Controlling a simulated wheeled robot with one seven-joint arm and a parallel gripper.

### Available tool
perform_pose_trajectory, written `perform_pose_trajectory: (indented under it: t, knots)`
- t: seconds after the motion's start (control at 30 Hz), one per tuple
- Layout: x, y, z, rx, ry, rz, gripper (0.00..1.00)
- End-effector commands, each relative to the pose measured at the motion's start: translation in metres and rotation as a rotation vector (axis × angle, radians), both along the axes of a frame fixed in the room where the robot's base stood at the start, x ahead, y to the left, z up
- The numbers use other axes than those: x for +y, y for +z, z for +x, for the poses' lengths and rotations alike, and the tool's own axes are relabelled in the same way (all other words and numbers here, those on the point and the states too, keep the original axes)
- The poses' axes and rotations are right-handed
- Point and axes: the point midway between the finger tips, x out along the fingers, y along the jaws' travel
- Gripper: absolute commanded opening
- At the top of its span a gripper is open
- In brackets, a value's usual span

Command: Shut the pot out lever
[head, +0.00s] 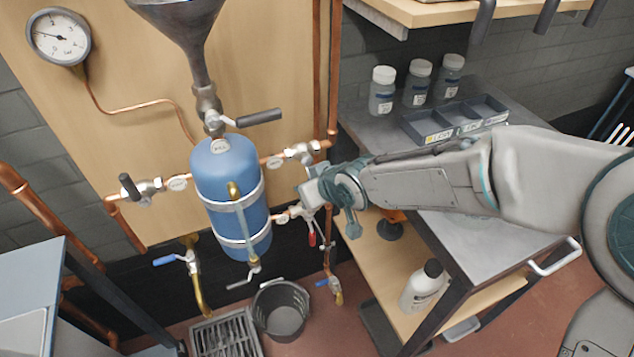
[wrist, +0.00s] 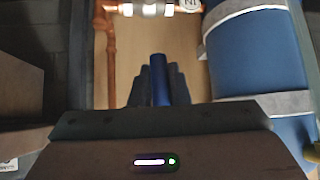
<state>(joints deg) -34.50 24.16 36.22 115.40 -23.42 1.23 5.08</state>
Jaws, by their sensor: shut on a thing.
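The blue pot (head: 228,180) stands upright against the wooden panel, with valves on its side pipes. My gripper (head: 308,192) is just right of the pot, among the right-hand valves. In the wrist view my gripper (wrist: 160,92) is shut on a dark blue lever handle (wrist: 160,75), with a finger on either side. The pot (wrist: 255,60) fills the right of that view. A valve with a tag (wrist: 188,5) shows at its top edge, cut off and upside down. In the head view the held handle is hidden by my gripper. I cannot tell which valve it belongs to.
An upper right valve (head: 300,153) and a left valve (head: 140,188) flank the pot. A red lever (head: 312,239) hangs below my gripper. A vertical copper pipe (head: 334,75) runs close by. A metal trolley (head: 480,255) stands right, under my arm. A black bucket (head: 282,312) is below.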

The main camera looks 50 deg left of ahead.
Motion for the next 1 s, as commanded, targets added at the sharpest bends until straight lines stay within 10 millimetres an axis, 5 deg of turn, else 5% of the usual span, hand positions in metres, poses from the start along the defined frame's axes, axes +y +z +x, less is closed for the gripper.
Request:
perform_pose_trajectory:
  t: [0.2, 0.23, 0.3, 0.67, 1.0]
  knots:
    - [0.0, -0.002, -0.003, 0.006, 0.001, -0.001, 0.0]
    - [0.0, -0.002, -0.003, 0.006, 0.001, -0.001, 0.24]
    - [0.0, -0.002, -0.002, 0.005, 0.001, -0.001, 0.37]
    - [-0.004, 0.002, 0.002, 0.002, -0.005, -0.001, 0.37]
    - [-0.031, 0.033, -0.002, 0.003, -0.007, -0.001, 0.37]
